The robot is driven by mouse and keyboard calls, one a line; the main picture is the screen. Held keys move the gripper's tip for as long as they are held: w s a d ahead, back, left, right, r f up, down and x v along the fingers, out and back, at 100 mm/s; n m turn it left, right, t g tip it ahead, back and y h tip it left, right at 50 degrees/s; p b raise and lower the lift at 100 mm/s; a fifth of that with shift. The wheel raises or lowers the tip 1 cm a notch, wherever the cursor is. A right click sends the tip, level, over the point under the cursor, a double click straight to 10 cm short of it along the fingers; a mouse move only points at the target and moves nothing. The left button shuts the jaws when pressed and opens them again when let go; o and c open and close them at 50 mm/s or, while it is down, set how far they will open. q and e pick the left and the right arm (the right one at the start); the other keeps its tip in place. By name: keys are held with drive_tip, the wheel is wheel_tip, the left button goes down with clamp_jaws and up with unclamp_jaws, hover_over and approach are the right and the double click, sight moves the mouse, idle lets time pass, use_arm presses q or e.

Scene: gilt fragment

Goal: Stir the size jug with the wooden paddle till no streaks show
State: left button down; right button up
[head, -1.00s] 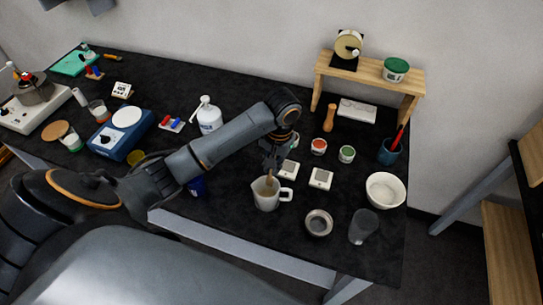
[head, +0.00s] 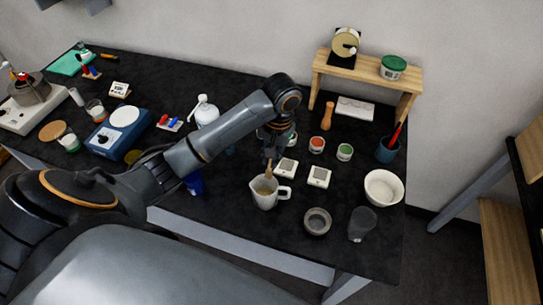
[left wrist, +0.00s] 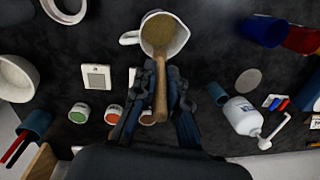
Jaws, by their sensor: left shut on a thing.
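The white size jug (head: 263,200) stands upright on the black table, its handle to the right in the head view. It also shows in the left wrist view (left wrist: 176,48), with tan contents inside; I cannot make out streaks. My left gripper (head: 269,160) is above the jug, shut on the wooden paddle (left wrist: 161,90). The paddle (head: 268,173) slants down from the fingers to the jug's mouth. Its lower end blends with the tan contents, so I cannot tell how deep it sits. My right gripper is not in view.
Two small white square devices (head: 319,177) and open red and green pots (head: 317,145) stand close to the jug's right. A white bottle (head: 206,112) is behind my arm.

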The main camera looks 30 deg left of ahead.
use_arm(q)
drive_tip(key=shift+r, duration=0.1)
drive_tip(key=shift+w+r, duration=0.1)
drive_tip(key=shift+r, duration=2.35)
